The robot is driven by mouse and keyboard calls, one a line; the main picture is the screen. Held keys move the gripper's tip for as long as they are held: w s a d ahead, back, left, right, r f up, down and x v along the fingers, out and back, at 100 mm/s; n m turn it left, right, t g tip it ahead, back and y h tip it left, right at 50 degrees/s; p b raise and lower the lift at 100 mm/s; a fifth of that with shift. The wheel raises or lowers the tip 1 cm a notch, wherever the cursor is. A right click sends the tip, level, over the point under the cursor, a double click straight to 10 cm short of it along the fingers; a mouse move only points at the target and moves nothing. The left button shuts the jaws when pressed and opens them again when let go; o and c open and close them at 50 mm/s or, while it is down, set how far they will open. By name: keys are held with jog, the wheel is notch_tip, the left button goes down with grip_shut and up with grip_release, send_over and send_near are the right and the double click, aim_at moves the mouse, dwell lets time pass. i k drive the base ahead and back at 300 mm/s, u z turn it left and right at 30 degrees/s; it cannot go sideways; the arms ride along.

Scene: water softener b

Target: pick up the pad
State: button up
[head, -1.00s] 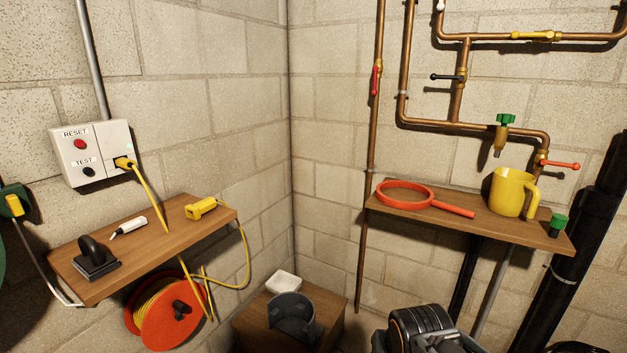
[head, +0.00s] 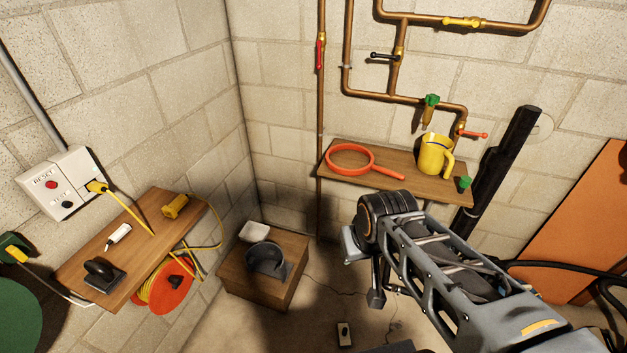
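No thing in view is clearly marked as the pad. A dark block with a rounded handle (head: 103,275) lies on the left wooden shelf (head: 75,268). A small white block (head: 254,231) lies at the back of a low wooden box (head: 238,284), behind a dark grey open container (head: 265,259). I cannot tell which of these is the pad. My arm reaches in from the lower right, and my gripper (head: 362,270) is at its far end, right of the box and apart from both. Its fingers are mostly hidden, so its opening does not show.
The left shelf also holds a white marker-like tube (head: 117,237) and a yellow connector (head: 175,206); an orange cable reel (head: 165,288) hangs below. The right shelf (head: 335,183) holds an orange ring with handle (head: 351,160) and a yellow jug (head: 433,156). A small device (head: 344,335) lies on the floor.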

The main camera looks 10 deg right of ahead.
aim_at(344, 333)
jog(key=u, duration=1.05)
jog(key=k, duration=0.65)
jog(key=z, duration=2.1)
jog(key=i, duration=1)
jog(key=u, duration=3.2)
